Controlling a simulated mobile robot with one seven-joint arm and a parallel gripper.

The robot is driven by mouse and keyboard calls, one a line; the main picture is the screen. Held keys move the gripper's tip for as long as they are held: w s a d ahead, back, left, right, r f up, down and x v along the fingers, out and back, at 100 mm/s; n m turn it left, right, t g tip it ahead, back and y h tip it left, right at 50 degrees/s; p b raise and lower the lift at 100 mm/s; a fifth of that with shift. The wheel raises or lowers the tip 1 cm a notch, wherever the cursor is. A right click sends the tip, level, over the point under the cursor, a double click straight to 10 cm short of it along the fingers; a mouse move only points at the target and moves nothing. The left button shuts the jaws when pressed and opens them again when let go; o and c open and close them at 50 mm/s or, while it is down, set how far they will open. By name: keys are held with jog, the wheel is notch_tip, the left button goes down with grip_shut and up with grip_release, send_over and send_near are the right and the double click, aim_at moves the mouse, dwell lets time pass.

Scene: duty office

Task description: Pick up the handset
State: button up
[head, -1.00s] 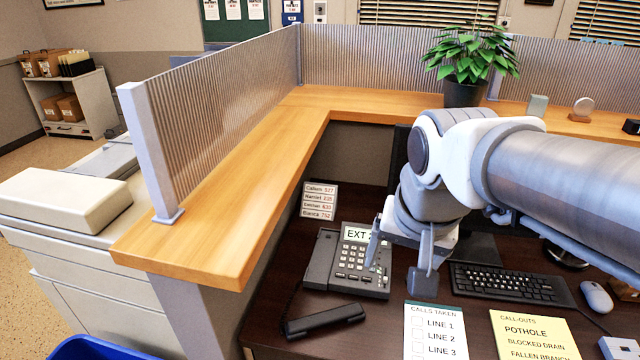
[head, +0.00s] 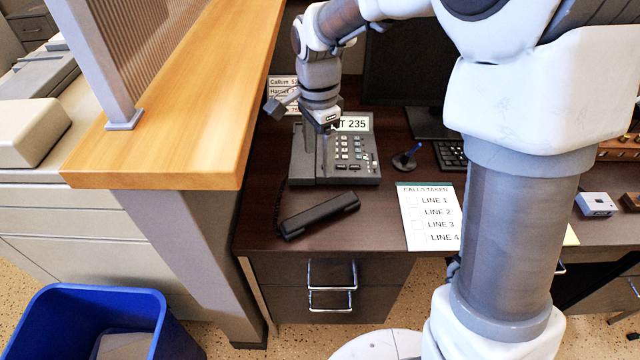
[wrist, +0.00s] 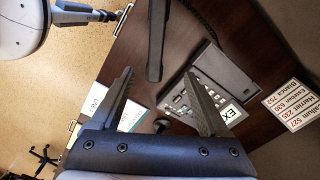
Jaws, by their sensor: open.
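The black handset (head: 318,215) lies off its cradle on the dark desk, in front of the desk phone (head: 358,168). A cord shows at its left end. In the wrist view the handset (wrist: 157,38) runs down from the top edge, its near end appearing between my fingertips. My gripper (head: 300,130) is open and empty, above the phone's left part and farther back than the handset. It hides part of the phone and the start of its display. Both fingers of my gripper (wrist: 160,76) show in the wrist view, and the phone's keypad is partly behind the right one.
The wooden counter (head: 180,130) and its post stand left of the desk. A call sheet (head: 430,215) lies right of the handset, with a pen stand (head: 404,161) behind it. Desk drawers are below, and a blue bin (head: 95,310) is on the floor.

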jog(key=b, duration=0.3)
send_over(321, 209)
jog(key=f, duration=1.2)
jog(key=shift+w+a+f, duration=0.1)
jog(key=shift+w+a, duration=0.1)
jog(key=shift+w, duration=0.1)
jog(key=f, duration=0.1)
jog(key=f+b, duration=0.1)
jog(key=f, duration=0.3)
jog(key=shift+s+d+f, duration=0.1)
jog(key=shift+s+d, duration=0.1)
jog(key=shift+s, duration=0.1)
grip_shut()
